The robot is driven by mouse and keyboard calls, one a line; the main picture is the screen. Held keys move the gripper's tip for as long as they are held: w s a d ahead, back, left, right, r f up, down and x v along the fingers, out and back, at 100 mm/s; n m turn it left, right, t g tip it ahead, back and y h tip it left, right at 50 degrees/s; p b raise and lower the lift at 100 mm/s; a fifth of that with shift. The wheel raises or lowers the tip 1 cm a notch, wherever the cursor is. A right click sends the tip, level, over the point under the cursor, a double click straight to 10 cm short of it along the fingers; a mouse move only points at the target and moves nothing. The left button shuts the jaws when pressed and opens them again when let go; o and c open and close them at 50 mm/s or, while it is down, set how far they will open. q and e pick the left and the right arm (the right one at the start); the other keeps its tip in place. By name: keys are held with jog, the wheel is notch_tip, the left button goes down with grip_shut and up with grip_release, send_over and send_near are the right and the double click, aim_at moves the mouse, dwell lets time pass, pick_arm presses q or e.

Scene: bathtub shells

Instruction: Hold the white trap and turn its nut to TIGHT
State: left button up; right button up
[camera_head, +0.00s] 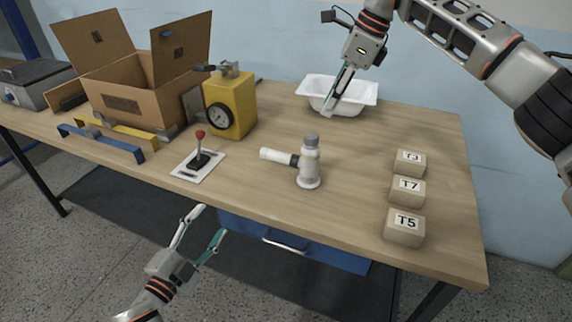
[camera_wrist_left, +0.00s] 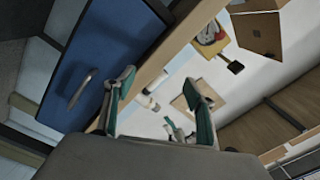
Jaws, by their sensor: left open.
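The white trap (camera_head: 309,174) stands upright on the wooden table in the head view. Its white side pipe (camera_head: 271,155) points left, with a dark ring-shaped nut (camera_head: 294,160) where it joins the body. A grey cap (camera_head: 311,141) is on top. No TIGHT mark is legible. My left gripper (camera_head: 209,220) is open and empty, in front of the table edge, left of the trap and apart from it. Its spread fingers also show in the left wrist view (camera_wrist_left: 163,95). My right gripper (camera_head: 330,108) points down at the white basin, away from the trap; its finger gap is unclear.
The white basin (camera_head: 366,93) is behind the trap. Blocks T3 (camera_head: 409,163), T7 (camera_head: 406,191) and T5 (camera_head: 404,228) stand at right. A red-knobbed lever (camera_head: 199,155), yellow gauge box (camera_head: 232,104) and open carton (camera_head: 130,95) are at left. A blue drawer (camera_head: 330,258) hangs below.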

pick_arm(q)
jog(key=w+d+r+m+h, duration=0.5)
jog(key=w+r+m+h, duration=0.1)
jog(key=r+m, duration=0.45)
jog(key=m+g+h, duration=0.2)
jog(key=m+g, duration=0.1)
jog(key=m, duration=0.8)
send_near(302, 158)
jog(key=a+r, duration=0.2)
jog(key=a, duration=0.2)
jog(key=w+d+m+g, duration=0.1)
jog(key=d+m, duration=0.1)
jog(key=w+d+m+g, duration=0.1)
jog(key=d+m, duration=0.1)
jog(key=m, duration=0.1)
jog(key=w+d+m, duration=0.1)
jog(key=d+m, duration=0.1)
jog(key=m, duration=0.1)
jog(key=shift+f+g+h, duration=0.15)
jog(key=shift+g+h, duration=0.25)
jog(key=shift+w+d+f+m+g, duration=0.1)
jog(key=shift+w+d+m+g, duration=0.25)
jog(key=shift+m, duration=0.5)
jog(key=shift+x, duration=3.85)
jog(key=shift+w, duration=0.1)
